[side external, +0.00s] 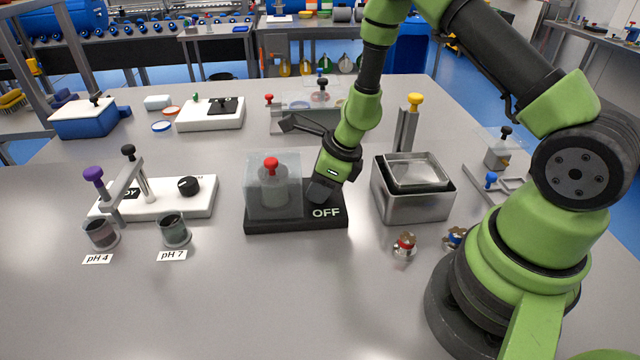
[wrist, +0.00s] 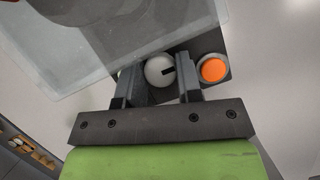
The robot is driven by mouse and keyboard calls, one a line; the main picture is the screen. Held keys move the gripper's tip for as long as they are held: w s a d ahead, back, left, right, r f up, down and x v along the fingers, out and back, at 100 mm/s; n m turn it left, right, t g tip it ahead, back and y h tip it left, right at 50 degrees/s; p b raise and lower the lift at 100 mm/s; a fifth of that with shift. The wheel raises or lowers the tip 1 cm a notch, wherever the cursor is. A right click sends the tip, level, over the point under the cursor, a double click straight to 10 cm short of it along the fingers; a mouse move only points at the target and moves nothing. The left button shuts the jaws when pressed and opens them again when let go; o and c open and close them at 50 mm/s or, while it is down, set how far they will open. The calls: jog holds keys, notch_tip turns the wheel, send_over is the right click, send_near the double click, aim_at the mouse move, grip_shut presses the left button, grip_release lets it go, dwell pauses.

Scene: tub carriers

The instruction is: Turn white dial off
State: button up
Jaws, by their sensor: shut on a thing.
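The white dial (wrist: 155,72) sits between my two fingers in the wrist view. It is round with a black mark pointing to the right of that picture. My gripper (wrist: 158,80) is shut on it, a finger on either side. In the side external view my gripper (side external: 320,190) is low over the right part of a black base (side external: 290,224) marked OFF, and it hides the dial. An orange button (wrist: 212,69) lies just right of the right finger in the wrist view.
A clear cover (side external: 258,180) with a red knob (side external: 271,165) stands on the base, left of my gripper. Nested metal tubs (side external: 410,208) stand close on the right. A white unit with a black knob (side external: 188,186) is at left. The table front is largely clear.

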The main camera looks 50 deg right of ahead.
jog(key=o, duration=0.7)
jog(key=shift+c, duration=0.2)
jog(key=v, duration=1)
jog(key=shift+s, duration=0.1)
